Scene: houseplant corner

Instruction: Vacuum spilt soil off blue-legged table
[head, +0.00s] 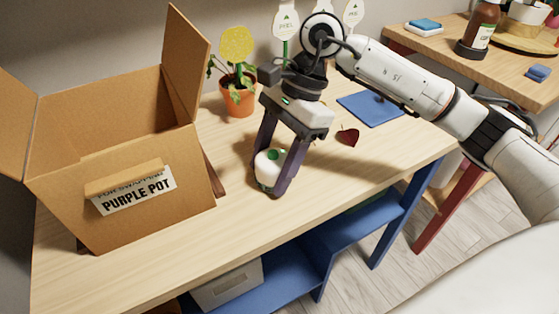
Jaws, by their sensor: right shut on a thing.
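The blue-legged table (250,222) has a pale wooden top and a blue shelf below. My right gripper (270,187) points down over the middle of it, its purple fingers shut on a small rounded white thing (269,165) with green marks. The fingers hide part of this thing, and I cannot tell for sure whether it is a hand vacuum or whether it touches the table. I cannot make out spilt soil on the visible tabletop. My left gripper is not in view.
An open cardboard box (150,222) labelled "PURPLE POT" stands at left. A plant in an orange pot (238,100) is behind the gripper. A dark red leaf-like piece (348,137) and a blue mat (372,109) lie to the right. The front right tabletop is clear.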

